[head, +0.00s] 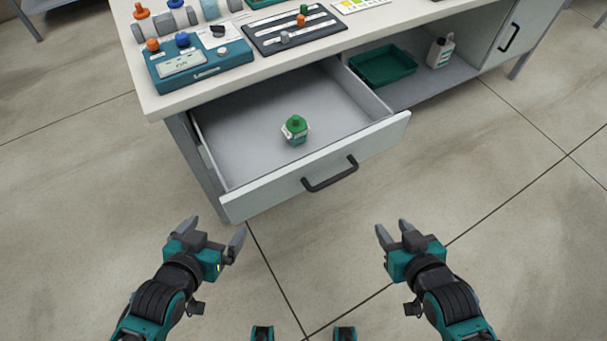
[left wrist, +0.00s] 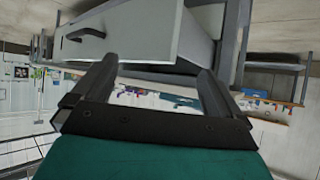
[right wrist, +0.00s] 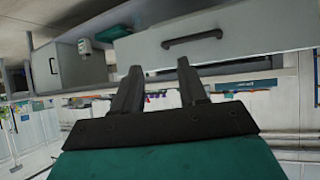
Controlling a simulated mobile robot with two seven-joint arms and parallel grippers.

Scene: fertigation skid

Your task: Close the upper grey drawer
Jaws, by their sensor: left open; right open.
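The upper grey drawer (head: 233,128) is pulled out from under the bench top in the head view. Its front panel (head: 270,191) carries a black bar handle (head: 331,174). A small bottle with a green cap (head: 295,129) stands inside the drawer. My left gripper (head: 217,228) is open and empty, in front of the drawer's left corner and apart from it. My right gripper (head: 391,228) is open and empty, in front and to the right of the handle. The drawer front also shows in the left wrist view (left wrist: 135,32) and the right wrist view (right wrist: 245,32), upside down.
The bench top (head: 250,78) holds a teal device (head: 197,66) and a dark board with knobs (head: 295,30). A green tray (head: 382,66) and a white bottle (head: 440,51) stand on the open shelf to the right. A closed cabinet door (head: 512,35) is further right. The floor in front is clear.

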